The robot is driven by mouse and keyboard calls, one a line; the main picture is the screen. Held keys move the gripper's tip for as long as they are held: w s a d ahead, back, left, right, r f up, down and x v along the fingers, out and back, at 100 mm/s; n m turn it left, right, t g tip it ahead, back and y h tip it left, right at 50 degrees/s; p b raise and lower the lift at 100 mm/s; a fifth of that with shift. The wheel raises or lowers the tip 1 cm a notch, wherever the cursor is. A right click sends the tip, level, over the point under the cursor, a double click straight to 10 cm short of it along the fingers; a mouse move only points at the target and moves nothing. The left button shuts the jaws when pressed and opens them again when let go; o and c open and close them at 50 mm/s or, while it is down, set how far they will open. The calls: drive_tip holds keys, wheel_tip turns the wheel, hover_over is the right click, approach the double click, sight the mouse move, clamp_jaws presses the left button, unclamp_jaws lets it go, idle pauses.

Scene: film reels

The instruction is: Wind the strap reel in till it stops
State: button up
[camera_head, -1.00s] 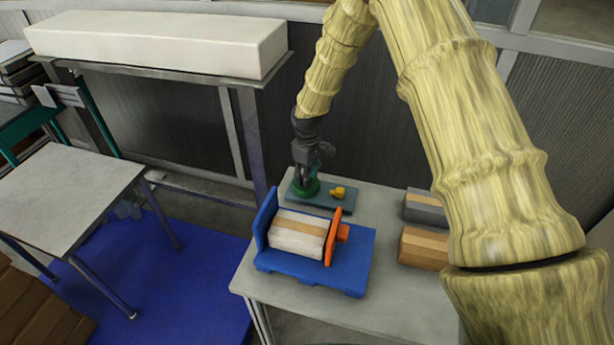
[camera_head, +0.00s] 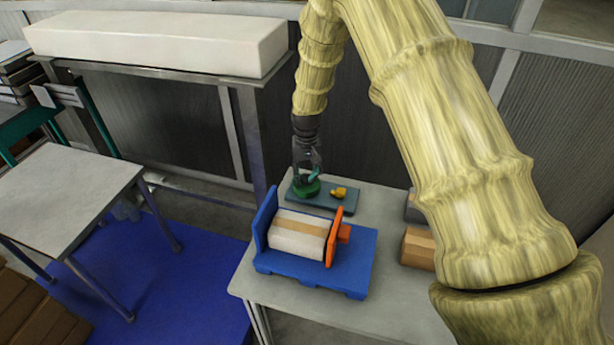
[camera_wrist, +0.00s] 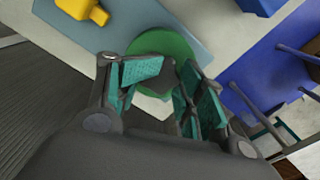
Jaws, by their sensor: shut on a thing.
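The green strap reel (camera_head: 304,190) lies on a blue-grey plate (camera_head: 328,207) near the back of the table. A small yellow block (camera_head: 339,191) is on the same plate, right of the reel. My gripper (camera_head: 309,177) points down over the reel. In the wrist view my teal-padded fingers (camera_wrist: 180,88) close around a small dark piece over the green reel (camera_wrist: 160,42). This piece looks like the reel's handle, but the fingers hide much of it. The yellow block also shows in the wrist view (camera_wrist: 84,9).
A blue pallet (camera_head: 359,262) in front of the plate holds a pale box (camera_head: 287,241) with a tan band, beside an orange upright plate (camera_head: 333,237). Brown (camera_head: 418,248) and grey boxes stand at the right, partly behind my arm. A shelf leg (camera_head: 254,140) is close left.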

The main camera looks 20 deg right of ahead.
sight(307, 177)
drive_tip(key=shift+w+r+m, duration=0.1)
drive_tip(key=shift+w+m, duration=0.15)
drive_tip(key=shift+m, duration=0.85)
drive_tip(key=o, duration=1)
drive_tip(key=shift+s, duration=0.15)
wheel_tip(307, 177, up, 12)
drive_tip(key=shift+f, duration=0.1)
